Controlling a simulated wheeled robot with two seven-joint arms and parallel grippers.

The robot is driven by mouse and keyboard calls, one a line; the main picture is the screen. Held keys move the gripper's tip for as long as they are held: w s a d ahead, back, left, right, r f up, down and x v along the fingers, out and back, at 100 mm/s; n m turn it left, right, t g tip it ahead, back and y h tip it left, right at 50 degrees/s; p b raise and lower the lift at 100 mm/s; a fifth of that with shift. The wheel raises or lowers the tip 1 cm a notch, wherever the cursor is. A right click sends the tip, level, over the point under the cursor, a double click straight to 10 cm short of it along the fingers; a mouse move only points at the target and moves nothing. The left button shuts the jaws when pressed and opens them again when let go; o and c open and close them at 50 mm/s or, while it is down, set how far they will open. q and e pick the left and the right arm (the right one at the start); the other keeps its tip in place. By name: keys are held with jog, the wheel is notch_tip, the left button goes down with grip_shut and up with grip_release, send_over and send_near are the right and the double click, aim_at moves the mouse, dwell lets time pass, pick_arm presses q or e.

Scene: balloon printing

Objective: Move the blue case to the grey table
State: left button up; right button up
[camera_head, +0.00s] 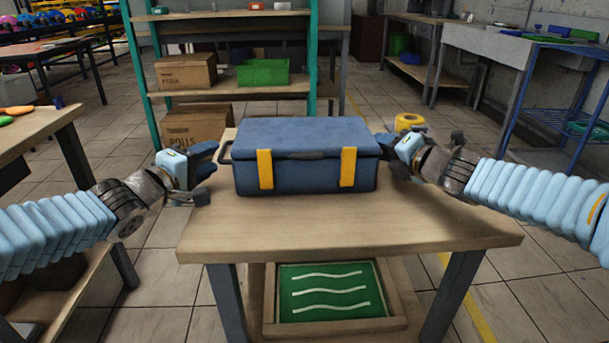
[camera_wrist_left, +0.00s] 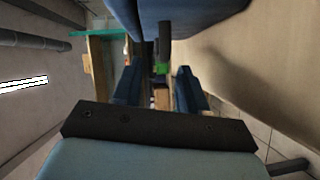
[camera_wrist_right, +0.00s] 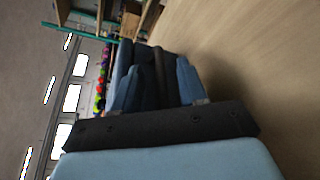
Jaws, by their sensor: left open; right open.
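The blue case (camera_head: 310,140) sits shut and upright on a wooden table (camera_head: 440,222), with two yellow latches in front. Its dark left side handle (camera_head: 225,152) also shows in the left wrist view (camera_wrist_left: 165,40). My left gripper (camera_head: 208,172) is open just left of that handle, with the handle beyond its fingers (camera_wrist_left: 158,88). My right gripper (camera_head: 386,152) is open at the case's right side; its fingers (camera_wrist_right: 158,88) point at the case (camera_wrist_right: 152,58). Whether they straddle the right handle I cannot tell. A grey-topped table (camera_head: 490,40) with a blue frame stands at the back right.
A yellow ring-shaped item (camera_head: 409,121) lies behind my right gripper. A teal-framed shelf (camera_head: 225,95) with boxes stands behind the table. A green panel (camera_head: 322,291) lies on the lower shelf. Another wooden table (camera_head: 35,128) is at left.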

pick_arm(q)
jog(key=shift+v, duration=0.95)
pick_arm(e)
jog(key=shift+a, duration=0.1)
pick_arm(q)
jog(key=shift+s, duration=0.15)
pick_arm(e)
jog(key=shift+s+r, duration=0.1)
jog(key=shift+s, duration=0.15)
jog(key=v, duration=1.1)
jog(key=shift+s+d, duration=0.1)
jog(key=shift+d, duration=0.1)
jog(key=shift+s, duration=0.15)
pick_arm(q)
jog(key=shift+s, duration=0.1)
